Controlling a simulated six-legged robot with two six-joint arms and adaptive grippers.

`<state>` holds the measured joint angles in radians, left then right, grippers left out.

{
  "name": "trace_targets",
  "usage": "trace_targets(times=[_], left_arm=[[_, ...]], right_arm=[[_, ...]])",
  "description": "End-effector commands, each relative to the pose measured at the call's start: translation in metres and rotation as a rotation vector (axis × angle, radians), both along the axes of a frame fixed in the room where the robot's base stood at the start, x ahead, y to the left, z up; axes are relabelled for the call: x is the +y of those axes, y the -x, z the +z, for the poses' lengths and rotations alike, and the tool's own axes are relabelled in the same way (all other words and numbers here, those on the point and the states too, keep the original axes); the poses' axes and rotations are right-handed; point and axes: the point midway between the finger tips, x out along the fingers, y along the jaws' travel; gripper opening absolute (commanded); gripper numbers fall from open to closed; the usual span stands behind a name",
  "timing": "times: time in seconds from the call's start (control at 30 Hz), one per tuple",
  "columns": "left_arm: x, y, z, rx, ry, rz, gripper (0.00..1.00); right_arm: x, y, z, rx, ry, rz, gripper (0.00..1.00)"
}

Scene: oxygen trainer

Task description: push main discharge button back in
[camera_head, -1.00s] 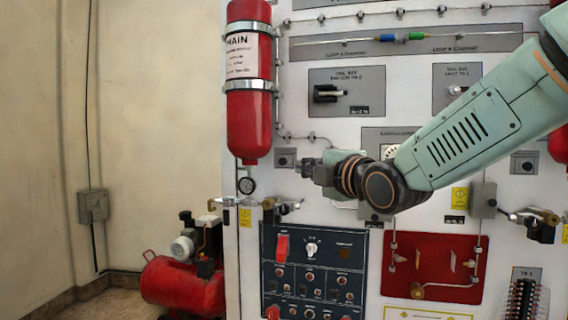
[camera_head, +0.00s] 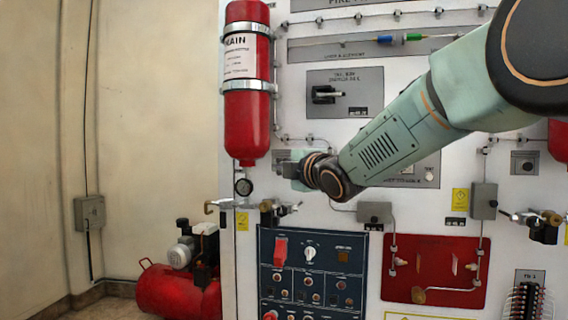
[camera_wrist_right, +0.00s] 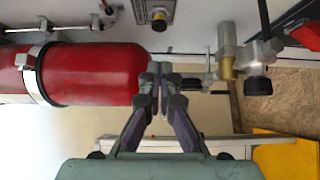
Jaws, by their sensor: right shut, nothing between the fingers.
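The red MAIN cylinder (camera_head: 247,125) hangs upright on the white panel; it also fills the left of the right wrist view (camera_wrist_right: 95,75). A small grey plate (camera_head: 281,156) is beside the cylinder's lower end, partly covered by my right gripper (camera_head: 283,169). My right gripper (camera_wrist_right: 161,72) is shut and empty, near the cylinder's end. My left gripper is out of view.
A gauge (camera_head: 243,187) and brass valve fittings (camera_head: 267,205) are just below the cylinder. A dark switch panel (camera_head: 312,270) and a red plate (camera_head: 437,265) are lower down. A red compressor (camera_head: 180,285) stands on the floor at left.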

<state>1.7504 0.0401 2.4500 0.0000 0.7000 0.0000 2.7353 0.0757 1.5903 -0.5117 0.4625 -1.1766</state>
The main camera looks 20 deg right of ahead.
Motion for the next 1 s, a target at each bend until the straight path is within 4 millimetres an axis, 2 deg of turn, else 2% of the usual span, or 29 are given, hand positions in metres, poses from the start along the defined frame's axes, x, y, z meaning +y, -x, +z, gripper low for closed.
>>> trace_targets(times=[0.1,0.33,0.83,1.0], left_arm=[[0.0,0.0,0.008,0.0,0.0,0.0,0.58],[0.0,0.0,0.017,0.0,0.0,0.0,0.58],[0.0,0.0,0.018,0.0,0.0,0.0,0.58],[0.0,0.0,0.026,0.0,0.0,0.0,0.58]], right_arm=[[-0.001,-0.019,0.001,0.001,-0.003,-0.001,0.0],[-0.017,-0.04,0.001,-0.001,0.0,-0.001,0.0],[-0.021,-0.045,0.0,-0.001,0.0,-0.001,0.0],[-0.025,-0.052,0.001,0.0,-0.001,-0.001,0.0]])
